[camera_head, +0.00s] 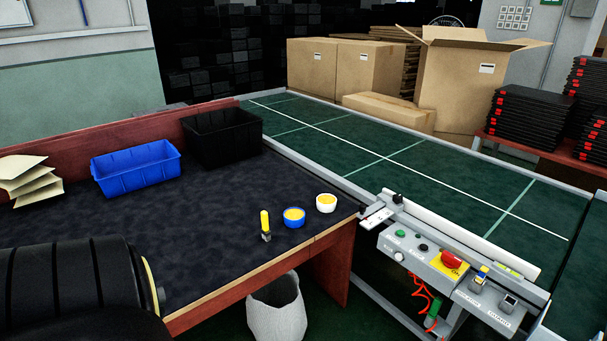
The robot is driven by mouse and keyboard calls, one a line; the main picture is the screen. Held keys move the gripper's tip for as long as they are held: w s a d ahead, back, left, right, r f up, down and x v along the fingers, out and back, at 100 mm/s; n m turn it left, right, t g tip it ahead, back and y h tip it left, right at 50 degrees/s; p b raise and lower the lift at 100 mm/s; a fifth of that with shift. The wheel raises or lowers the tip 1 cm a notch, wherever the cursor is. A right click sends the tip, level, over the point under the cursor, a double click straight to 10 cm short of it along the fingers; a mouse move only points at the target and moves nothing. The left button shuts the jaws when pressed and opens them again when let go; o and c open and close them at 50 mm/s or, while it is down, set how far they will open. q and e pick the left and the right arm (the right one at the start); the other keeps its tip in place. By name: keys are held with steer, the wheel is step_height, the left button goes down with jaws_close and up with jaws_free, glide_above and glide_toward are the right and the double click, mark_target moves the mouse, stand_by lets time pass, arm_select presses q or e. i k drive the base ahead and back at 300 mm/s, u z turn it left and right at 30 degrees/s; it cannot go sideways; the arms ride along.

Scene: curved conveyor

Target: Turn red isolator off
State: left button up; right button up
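The red isolator (451,260) is a red rotary handle on a yellow plate. It sits on the grey control panel (418,258) along the near side of the green conveyor, at the lower right. The handle looks tilted across the plate, but its exact switch position is too small to read. Neither of my grippers shows in this view, so where they are relative to the isolator cannot be seen. Nothing visible covers the handle.
The dark table (200,240) holds a blue bin (136,168), black bin (222,136) and small tubs. A white waste bin (277,312) stands below. Boxes (462,85) stand behind.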

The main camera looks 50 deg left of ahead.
mark_target(450, 261)
steer(key=z, duration=0.35)
steer(key=i, duration=0.75)
steer(key=u, duration=2.35)
